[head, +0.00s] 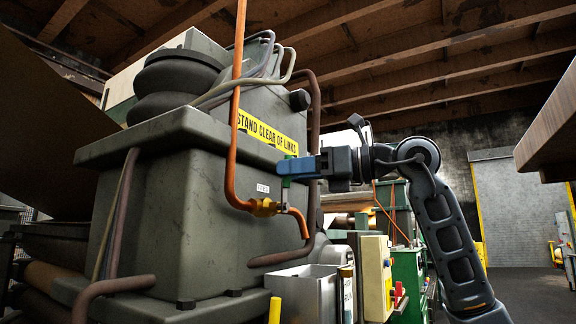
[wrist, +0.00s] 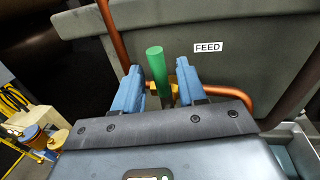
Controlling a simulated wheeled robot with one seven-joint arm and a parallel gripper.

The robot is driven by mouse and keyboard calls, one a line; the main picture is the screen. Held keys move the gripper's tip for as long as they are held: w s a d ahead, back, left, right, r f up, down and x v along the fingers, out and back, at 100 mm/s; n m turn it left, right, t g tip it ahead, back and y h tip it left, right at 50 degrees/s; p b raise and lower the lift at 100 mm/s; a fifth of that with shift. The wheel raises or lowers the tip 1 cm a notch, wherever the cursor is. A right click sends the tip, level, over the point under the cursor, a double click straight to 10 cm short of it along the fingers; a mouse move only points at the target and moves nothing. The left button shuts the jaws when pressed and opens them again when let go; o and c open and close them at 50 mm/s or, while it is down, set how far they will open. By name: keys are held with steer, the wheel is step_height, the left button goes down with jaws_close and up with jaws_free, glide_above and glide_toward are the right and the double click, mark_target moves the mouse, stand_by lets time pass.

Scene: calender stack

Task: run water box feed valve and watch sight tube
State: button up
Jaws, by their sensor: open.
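The feed valve has a green handle (head: 286,181) and a brass-yellow body (head: 265,207) on an orange pipe. In the wrist view the green handle (wrist: 157,68) stands between the two blue fingers of my gripper (wrist: 158,88). The fingers are open, with a visible gap on each side of the handle. In the head view my gripper (head: 290,167) reaches in from the right at the handle. A FEED label (wrist: 208,47) is on the grey housing beside it. A narrow upright tube (head: 347,292) with markings stands below; I cannot tell if it is the sight tube.
The grey machine housing (head: 190,210) fills the left, with a yellow STAND CLEAR OF LINKS sign (head: 266,132). An open grey metal box (head: 302,290) stands below the valve. A cream control box (head: 376,278) is to its right. Floor at the far right (head: 525,285) is mostly clear.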

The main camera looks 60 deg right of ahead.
steer(key=shift+x, duration=0.85)
steer(key=shift+c, duration=0.3)
jaws_close()
